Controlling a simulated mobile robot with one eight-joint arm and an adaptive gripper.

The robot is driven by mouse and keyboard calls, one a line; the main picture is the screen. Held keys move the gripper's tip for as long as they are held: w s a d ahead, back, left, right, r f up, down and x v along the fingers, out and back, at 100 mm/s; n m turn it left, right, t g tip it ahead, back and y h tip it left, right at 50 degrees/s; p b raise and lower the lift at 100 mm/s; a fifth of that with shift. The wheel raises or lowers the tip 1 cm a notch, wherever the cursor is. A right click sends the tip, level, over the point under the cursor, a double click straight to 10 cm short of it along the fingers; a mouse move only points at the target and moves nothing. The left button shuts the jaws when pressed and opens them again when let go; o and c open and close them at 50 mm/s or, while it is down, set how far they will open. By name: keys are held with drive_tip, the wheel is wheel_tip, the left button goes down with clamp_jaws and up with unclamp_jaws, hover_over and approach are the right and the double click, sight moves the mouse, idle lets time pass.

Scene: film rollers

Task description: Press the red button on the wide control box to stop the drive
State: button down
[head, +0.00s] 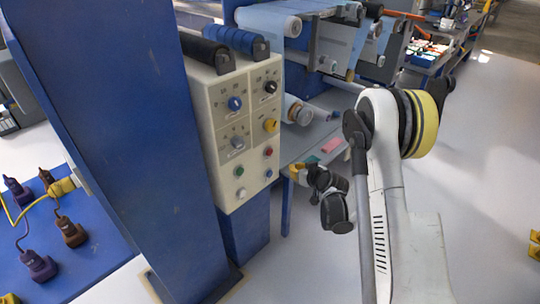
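The wide control box (222,125) is a cream upright panel left of centre, beside a large blue post. Its red button (268,152) sits in the lower right part of the face, below a yellow knob (270,125). My gripper (307,174) is dark and small in view, to the right of the panel and a little lower than the red button. It appears apart from the panel. Its fingers are too small and dark to tell open from shut.
The blue post (115,140) stands just left of the box. Film rollers (300,110) and a table with a pink block (331,146) are behind my gripper. A blue table (85,265) with dark handheld devices is at lower left. Floor at right is mostly clear.

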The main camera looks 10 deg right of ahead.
sight(270, 152)
drive_tip(key=shift+w, duration=0.1)
drive_tip(key=w+a, duration=0.5)
drive_tip(key=w, duration=0.2)
idle(0.4)
drive_tip(key=shift+a, duration=0.15)
idle(1.1)
drive_tip(key=shift+w+a, duration=0.2)
drive_tip(key=shift+w, duration=0.1)
drive_tip(key=shift+w+a, duration=0.25)
drive_tip(key=shift+w, duration=0.15)
idle(0.7)
drive_tip(key=shift+s, duration=0.1)
drive_tip(key=shift+s+d, duration=0.5)
drive_tip(key=shift+s, duration=0.15)
